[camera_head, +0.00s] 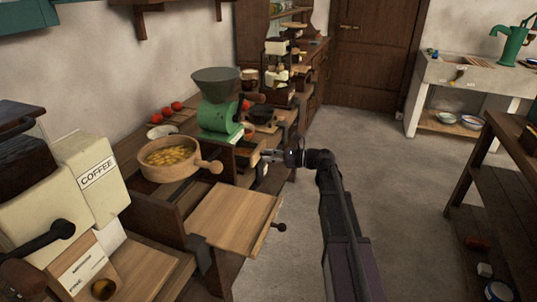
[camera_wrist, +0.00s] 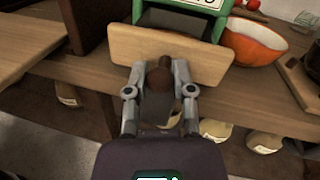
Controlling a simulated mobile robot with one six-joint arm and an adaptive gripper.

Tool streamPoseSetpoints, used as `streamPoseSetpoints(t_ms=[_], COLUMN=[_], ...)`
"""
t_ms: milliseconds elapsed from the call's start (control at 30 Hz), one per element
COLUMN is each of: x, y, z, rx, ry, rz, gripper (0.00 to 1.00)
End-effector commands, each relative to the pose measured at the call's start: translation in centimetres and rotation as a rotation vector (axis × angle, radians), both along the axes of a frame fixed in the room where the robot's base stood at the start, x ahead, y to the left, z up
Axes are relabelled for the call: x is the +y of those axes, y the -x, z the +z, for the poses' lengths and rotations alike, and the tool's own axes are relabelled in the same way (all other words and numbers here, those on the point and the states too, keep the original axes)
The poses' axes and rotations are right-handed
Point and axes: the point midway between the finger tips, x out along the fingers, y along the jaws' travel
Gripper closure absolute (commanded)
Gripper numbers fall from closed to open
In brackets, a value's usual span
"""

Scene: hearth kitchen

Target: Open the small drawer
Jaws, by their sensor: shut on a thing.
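The small drawer shows in the wrist view as a pale wooden front (camera_wrist: 215,58) below the body of a green grinder (camera_wrist: 222,28). A dark gap shows behind the top edge of the front; how far the drawer stands out is hard to tell. A dark brown round knob (camera_wrist: 160,90) sits at the middle of the front. My gripper (camera_wrist: 162,70) is shut on this knob, one finger on each side.
An orange bowl (camera_wrist: 254,42) stands right of the drawer in the wrist view. In the head view, a pan of yellow food (camera_head: 168,158) and a wooden board (camera_head: 232,218) are nearer. The floor (camera_head: 390,200) to the right is clear.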

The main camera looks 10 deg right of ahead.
Motion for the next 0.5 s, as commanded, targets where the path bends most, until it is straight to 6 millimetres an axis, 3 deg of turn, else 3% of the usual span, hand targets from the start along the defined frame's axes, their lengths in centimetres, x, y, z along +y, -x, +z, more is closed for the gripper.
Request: streamPoseSetpoints(t_ms=[333, 367, 467, 500], x=[1.1, 1.1, 1.4, 1.4], y=[0.0, 0.0, 0.0, 0.0], z=[0.0, 0.0, 0.0, 0.0], rx=[0.0, 0.0, 0.0, 0.0], ry=[-0.001, -0.001, 0.0, 0.0], rz=[0.011, 0.012, 0.014, 0.015], gripper=[1.0, 0.65, 0.36, 0.33])
